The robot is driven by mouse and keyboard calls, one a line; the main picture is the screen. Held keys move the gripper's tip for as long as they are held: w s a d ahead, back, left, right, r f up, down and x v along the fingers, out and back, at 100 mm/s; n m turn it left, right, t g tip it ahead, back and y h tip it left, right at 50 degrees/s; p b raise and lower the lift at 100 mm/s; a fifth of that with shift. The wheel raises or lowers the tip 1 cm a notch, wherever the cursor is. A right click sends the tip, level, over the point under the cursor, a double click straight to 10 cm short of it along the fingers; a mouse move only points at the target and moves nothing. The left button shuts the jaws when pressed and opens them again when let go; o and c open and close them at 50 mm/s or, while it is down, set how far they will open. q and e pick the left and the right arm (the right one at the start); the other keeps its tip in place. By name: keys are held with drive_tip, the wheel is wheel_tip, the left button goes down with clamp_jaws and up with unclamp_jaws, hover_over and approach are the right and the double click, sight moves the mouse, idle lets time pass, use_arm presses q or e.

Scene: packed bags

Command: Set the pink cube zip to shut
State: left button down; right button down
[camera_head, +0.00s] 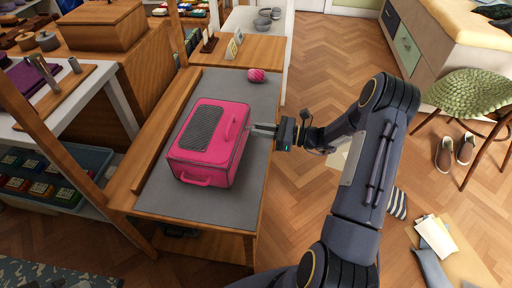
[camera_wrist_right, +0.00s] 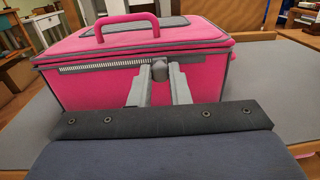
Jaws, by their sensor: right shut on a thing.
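The pink cube (camera_head: 207,146) is a boxy pink bag with a dark mesh panel on its lid and pink handles. It stands on the grey-topped table and also shows in the right wrist view (camera_wrist_right: 100,88). Its zip (camera_wrist_right: 105,67) runs under the lid edge; pale teeth show left of my gripper, and a dark line continues to the right. My right gripper (camera_head: 257,129) is at the bag's right side. In the right wrist view its fingers (camera_wrist_right: 160,75) are shut on the grey zip pull (camera_wrist_right: 160,69). My left gripper is not in view.
A pink striped roll (camera_head: 256,75) lies on the grey table top (camera_head: 222,203) behind the bag. A wooden ledge (camera_head: 160,135) runs along the table's left side. Shelves with small boxes stand at left. A chair (camera_head: 466,95) and shoes are on the floor at right.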

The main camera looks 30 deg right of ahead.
sight(249, 115)
drive_tip(key=w+d, duration=0.3)
drive_tip(key=w, duration=0.1)
drive_tip(key=shift+w+d+b, duration=0.2)
drive_tip(key=shift+d+b, duration=0.15)
drive_tip(key=c, duration=1.3)
unclamp_jaws()
drive_tip(key=shift+s, duration=0.1)
drive_tip(key=p+v, duration=0.1)
drive_tip(key=v, duration=0.6)
drive_tip(key=shift+s+d, duration=0.2)
drive_tip(key=shift+d, duration=0.05)
